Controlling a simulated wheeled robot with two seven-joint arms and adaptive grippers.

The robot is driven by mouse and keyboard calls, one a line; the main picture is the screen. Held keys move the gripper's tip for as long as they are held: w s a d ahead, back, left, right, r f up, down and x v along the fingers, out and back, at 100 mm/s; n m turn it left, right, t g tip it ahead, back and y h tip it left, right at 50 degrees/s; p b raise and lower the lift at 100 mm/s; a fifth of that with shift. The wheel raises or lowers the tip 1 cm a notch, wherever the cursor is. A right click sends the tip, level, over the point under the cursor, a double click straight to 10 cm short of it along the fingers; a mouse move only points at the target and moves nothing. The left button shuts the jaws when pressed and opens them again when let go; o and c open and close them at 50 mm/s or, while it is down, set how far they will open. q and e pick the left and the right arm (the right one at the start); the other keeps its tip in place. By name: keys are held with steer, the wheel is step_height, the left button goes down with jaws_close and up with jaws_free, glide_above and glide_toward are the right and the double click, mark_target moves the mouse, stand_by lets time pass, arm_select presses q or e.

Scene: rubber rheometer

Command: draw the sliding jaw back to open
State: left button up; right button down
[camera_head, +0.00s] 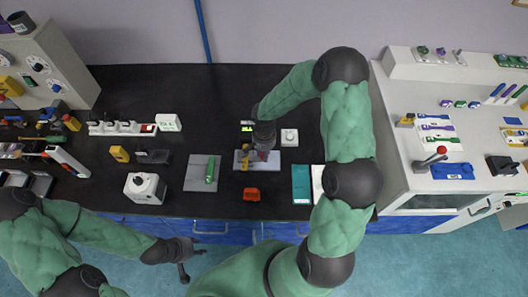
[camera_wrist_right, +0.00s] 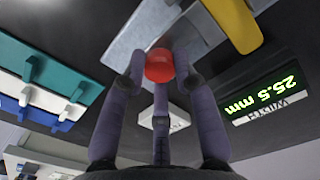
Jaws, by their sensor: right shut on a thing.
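My right gripper (camera_head: 263,150) is over a small grey fixture (camera_head: 242,167) near the middle of the black bench. In the right wrist view, the fingers of this gripper (camera_wrist_right: 160,85) are closed around a red ball knob (camera_wrist_right: 159,64). Behind the knob is a light grey metal block (camera_wrist_right: 132,38), with a yellow piece (camera_wrist_right: 232,22) beside it. The gripper hides much of the fixture in the head view, so I cannot tell the jaw gap. My left gripper (camera_head: 192,257) is open and empty, low in front of the bench.
A grey mat with a green item (camera_head: 210,171) lies left of the fixture. A red-orange block (camera_head: 251,194) is in front. A teal panel (camera_head: 300,184) lies to the right. A white device (camera_head: 145,188) stands further left.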

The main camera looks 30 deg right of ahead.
steer(key=shift+s+d+r+b, duration=0.1)
steer(key=shift+s+d+b, duration=0.2)
steer(key=shift+d, duration=0.4)
steer(key=shift+s+d+b, duration=0.2)
steer(key=shift+s+d, duration=0.15)
steer(key=shift+d, duration=0.35)
steer(key=c, duration=1.1)
jaws_free()
steer(key=shift+d, duration=0.1)
steer(key=shift+o, duration=0.8)
steer(key=shift+d, duration=0.1)
steer(key=shift+s, duration=0.1)
steer(key=shift+r, duration=0.1)
step_height(320, 180, up, 12)
